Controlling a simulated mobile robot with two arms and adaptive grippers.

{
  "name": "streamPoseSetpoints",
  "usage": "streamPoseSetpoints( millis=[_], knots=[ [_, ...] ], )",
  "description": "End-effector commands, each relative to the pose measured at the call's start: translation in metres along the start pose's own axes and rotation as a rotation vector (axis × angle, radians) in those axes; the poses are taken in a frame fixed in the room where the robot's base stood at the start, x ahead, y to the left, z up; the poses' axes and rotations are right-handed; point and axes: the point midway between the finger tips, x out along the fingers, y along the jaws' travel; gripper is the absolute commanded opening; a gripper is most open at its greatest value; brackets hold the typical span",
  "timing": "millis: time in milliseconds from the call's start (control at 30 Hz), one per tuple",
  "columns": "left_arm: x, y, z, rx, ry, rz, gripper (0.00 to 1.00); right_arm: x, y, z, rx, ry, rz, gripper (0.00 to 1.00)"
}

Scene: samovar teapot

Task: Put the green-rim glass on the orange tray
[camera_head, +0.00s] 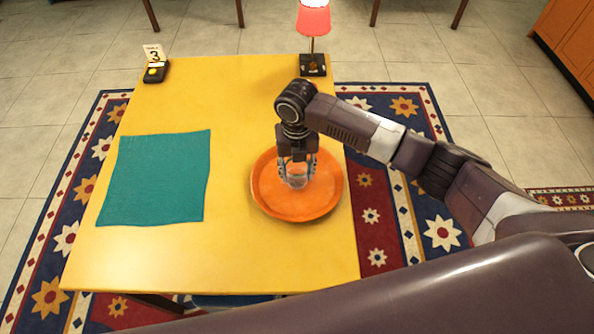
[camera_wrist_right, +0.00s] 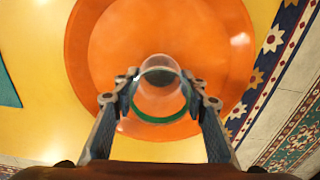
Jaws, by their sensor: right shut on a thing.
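The orange tray (camera_head: 318,208) lies on the right part of the yellow table. My right gripper (camera_head: 297,178) is over the tray and shut on a clear glass (camera_head: 297,181). In the right wrist view the glass (camera_wrist_right: 160,90) sits between the two fingertips (camera_wrist_right: 160,100), and its green rim shows. The tray (camera_wrist_right: 100,60) fills the background behind it. I cannot tell whether the glass touches the tray or is held just above it. My left gripper is not in view.
A teal cloth (camera_head: 155,180) lies on the left of the yellow table (camera_head: 230,260). A red lamp (camera_head: 313,22) stands at the back right corner. A number 3 sign (camera_head: 154,62) stands at the back left. The table's front middle is clear.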

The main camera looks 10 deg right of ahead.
Motion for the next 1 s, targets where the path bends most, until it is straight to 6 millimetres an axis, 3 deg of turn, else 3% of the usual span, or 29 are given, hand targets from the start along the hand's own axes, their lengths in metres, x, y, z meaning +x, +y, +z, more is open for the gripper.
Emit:
streamPoseSetpoints(
  millis=[167, 567, 1000],
  knots=[
    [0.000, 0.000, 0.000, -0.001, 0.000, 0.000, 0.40, 0.001, 0.000, 0.000, 0.000, 0.001, 0.000, 0.57],
    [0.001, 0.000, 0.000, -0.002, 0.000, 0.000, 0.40, -0.009, 0.000, 0.001, -0.001, -0.002, 0.001, 0.57],
    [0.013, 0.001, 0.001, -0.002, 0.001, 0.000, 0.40, -0.095, 0.000, 0.001, 0.000, -0.002, 0.001, 0.57]
  ],
)
